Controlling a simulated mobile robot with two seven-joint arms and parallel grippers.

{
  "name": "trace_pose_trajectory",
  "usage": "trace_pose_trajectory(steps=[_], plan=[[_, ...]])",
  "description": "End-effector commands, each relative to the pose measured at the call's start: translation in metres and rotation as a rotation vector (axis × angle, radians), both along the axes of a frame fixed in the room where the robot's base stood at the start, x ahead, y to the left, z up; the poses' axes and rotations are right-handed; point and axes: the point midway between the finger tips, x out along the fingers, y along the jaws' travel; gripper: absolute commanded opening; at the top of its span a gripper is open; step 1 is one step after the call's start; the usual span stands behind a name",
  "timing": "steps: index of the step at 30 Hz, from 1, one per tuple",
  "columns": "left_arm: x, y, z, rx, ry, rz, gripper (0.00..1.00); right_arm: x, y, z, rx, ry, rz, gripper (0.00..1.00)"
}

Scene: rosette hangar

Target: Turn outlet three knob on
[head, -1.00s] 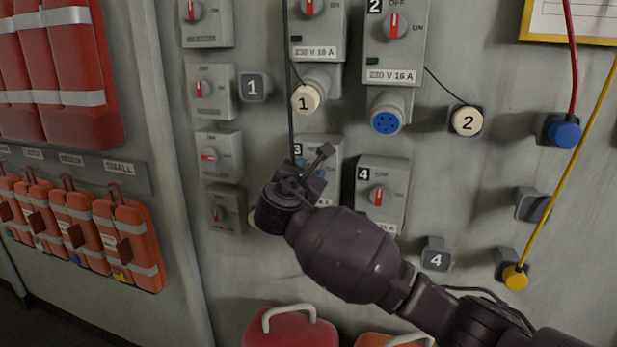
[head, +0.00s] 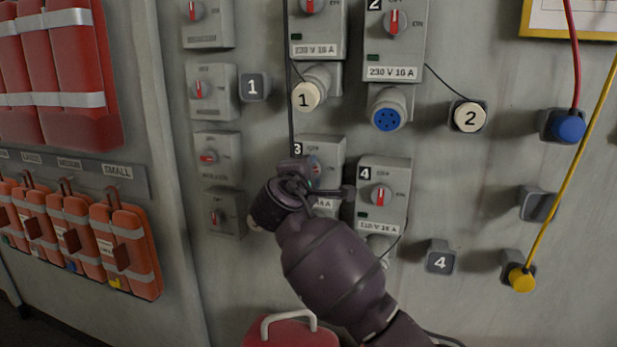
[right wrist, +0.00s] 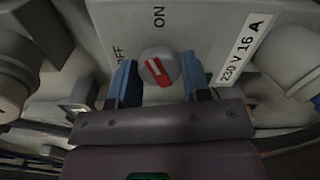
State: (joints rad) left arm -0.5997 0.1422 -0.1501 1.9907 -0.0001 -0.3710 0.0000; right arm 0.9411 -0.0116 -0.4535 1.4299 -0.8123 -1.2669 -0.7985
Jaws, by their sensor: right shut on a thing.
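The outlet three box, a grey housing marked 3 (head: 330,148), hangs on the wall in the middle of the head view, partly covered by my right gripper (head: 318,184). In the right wrist view its round grey knob (right wrist: 156,68), with a red and white marker, sits between the two blue fingers of my right gripper (right wrist: 157,80). The gripper is shut on the knob. The marker lies at a slant. OFF is printed left of the knob and ON above it. My left gripper is not in view.
Outlet four (head: 383,187) is close on the right, with a cable below it. Outlet two (head: 393,45) and the capped outlet one socket (head: 307,95) are above. Small switch boxes (head: 218,156) line the left. A red case (head: 290,333) stands below.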

Motion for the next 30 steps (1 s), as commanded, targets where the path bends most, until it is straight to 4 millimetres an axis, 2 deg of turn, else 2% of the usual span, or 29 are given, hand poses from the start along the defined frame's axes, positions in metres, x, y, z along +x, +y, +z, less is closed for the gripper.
trace_pose_trajectory(steps=[12, 30], plan=[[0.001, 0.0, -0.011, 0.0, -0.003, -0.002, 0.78, 0.0, 0.001, -0.004, 0.282, -0.085, 0.001, 0.2], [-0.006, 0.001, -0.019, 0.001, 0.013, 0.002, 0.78, 0.0, 0.001, -0.003, 0.377, -0.116, -0.001, 0.2]])
